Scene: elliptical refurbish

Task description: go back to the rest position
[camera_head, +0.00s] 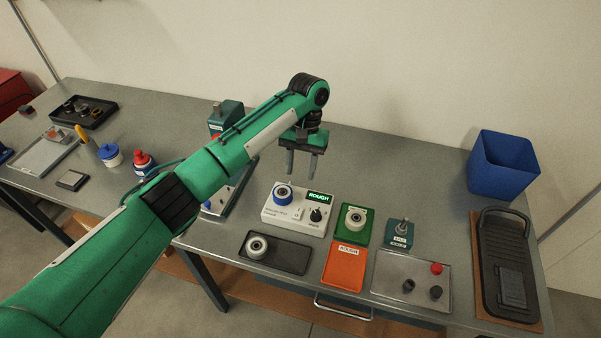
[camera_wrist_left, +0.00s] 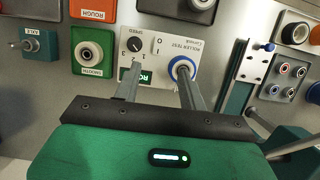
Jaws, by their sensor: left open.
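My left arm (camera_head: 215,160) is green and reaches in from the lower left across the bench. Its gripper (camera_head: 302,172) is open and empty, pointing down above the back edge of the roller tester (camera_head: 295,208). In the left wrist view the gripper (camera_wrist_left: 158,88) has its two fingers apart, over the tester (camera_wrist_left: 153,55). A blue-ringed roller (camera_head: 283,192) sits on the tester and also shows in the wrist view (camera_wrist_left: 183,70). The tester's display reads ROUGH. My right gripper is not in view.
A green tray (camera_head: 353,237) holds a roller; a black tray (camera_head: 290,260) holds another. An orange ROUGH tray (camera_head: 344,270), an axle block (camera_head: 399,235) and a grey tray (camera_head: 397,297) stand nearby. A blue bin (camera_head: 502,165) is at right. The bench behind the gripper is clear.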

